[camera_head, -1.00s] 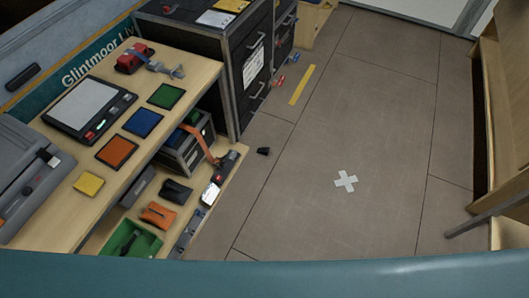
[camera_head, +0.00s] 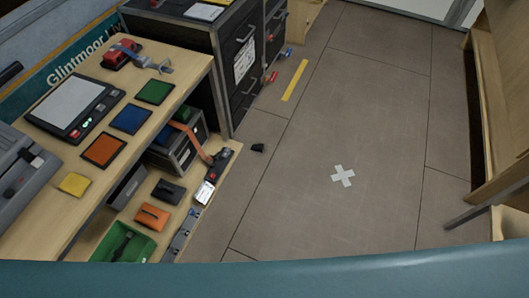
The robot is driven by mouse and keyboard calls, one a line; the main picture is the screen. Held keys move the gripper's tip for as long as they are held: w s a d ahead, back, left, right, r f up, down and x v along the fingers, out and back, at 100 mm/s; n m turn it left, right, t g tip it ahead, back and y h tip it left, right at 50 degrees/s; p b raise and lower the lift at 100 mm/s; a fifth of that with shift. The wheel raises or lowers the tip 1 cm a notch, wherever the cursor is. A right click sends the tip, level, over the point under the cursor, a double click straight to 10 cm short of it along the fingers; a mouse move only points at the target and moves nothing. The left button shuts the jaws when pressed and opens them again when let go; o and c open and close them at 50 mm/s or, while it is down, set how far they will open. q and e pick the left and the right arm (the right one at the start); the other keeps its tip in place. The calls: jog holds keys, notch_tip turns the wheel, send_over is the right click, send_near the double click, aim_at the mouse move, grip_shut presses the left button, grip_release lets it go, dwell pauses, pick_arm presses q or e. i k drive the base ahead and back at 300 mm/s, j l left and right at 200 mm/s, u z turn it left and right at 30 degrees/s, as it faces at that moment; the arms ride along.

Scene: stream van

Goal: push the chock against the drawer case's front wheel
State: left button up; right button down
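A small black wedge, which looks like the chock (camera_head: 257,148), lies on the floor to the right of the workbench. The dark drawer case (camera_head: 240,65) with metal handles stands beyond it, at the upper middle. Small red parts (camera_head: 271,77) and a blue part (camera_head: 288,54) show at floor level along the case's right side. They may belong to its wheels, but they are too small to tell. No wheel is clearly visible. The chock is apart from the case, with bare floor between them. Neither of my grippers is in view.
A wooden workbench (camera_head: 80,165) with coloured pads and a lower shelf fills the left. Wooden furniture (camera_head: 500,110) and a grey bar (camera_head: 487,205) stand at right. The middle floor is clear.

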aim_at(260, 148)
jog(key=i+l+u, duration=0.15)
jog(key=u, duration=0.9)
jog(key=i+l+u, duration=0.2)
jog(key=l+u, duration=0.15)
jog(key=l, duration=0.35)
jog(key=i+l+u, duration=0.1)
jog(key=l+u, duration=0.2)
jog(key=l, duration=0.35)
jog(key=l+u, duration=0.35)
jog(key=l, duration=0.4)
